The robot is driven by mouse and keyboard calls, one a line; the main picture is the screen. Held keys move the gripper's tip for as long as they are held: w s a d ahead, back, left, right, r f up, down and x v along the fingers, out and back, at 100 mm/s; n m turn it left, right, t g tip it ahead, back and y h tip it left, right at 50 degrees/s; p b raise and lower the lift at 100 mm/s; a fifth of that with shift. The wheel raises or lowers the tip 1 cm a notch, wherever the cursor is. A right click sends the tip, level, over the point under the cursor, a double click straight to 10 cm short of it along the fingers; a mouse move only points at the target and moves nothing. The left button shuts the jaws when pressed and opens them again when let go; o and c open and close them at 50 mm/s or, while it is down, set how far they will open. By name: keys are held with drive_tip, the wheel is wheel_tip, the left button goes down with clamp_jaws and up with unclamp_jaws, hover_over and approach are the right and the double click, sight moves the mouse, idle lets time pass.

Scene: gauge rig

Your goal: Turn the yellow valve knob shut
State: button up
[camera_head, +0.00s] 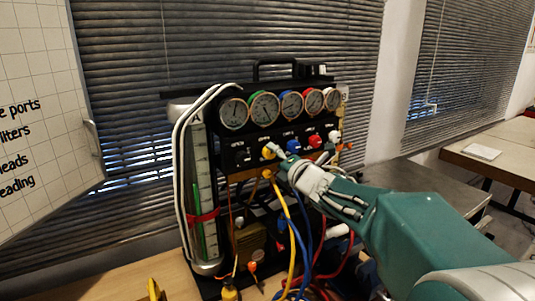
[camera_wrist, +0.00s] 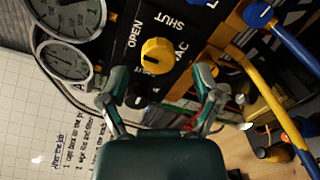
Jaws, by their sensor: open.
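The yellow valve knob (camera_head: 268,152) is on the black panel of the gauge rig, partly behind my fingers in the head view. In the wrist view the yellow knob (camera_wrist: 158,55) sits beside the printed words OPEN and SHUT. My gripper (camera_head: 279,158) reaches in from the right, close to the knob. In the wrist view my gripper (camera_wrist: 157,78) is open, with one finger to either side below the knob and a gap between. Nothing is held. I cannot tell whether a fingertip touches the knob.
Blue (camera_head: 293,146), red (camera_head: 315,141) and white (camera_head: 334,137) knobs stand in a row to the right. Several gauges (camera_head: 264,108) are above. A yellow hose (camera_head: 288,225) and blue and red hoses hang below. A clear cylinder (camera_head: 203,200) stands at left.

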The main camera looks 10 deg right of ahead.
sight(271, 154)
drive_tip(key=shift+x, duration=1.65)
clamp_jaws()
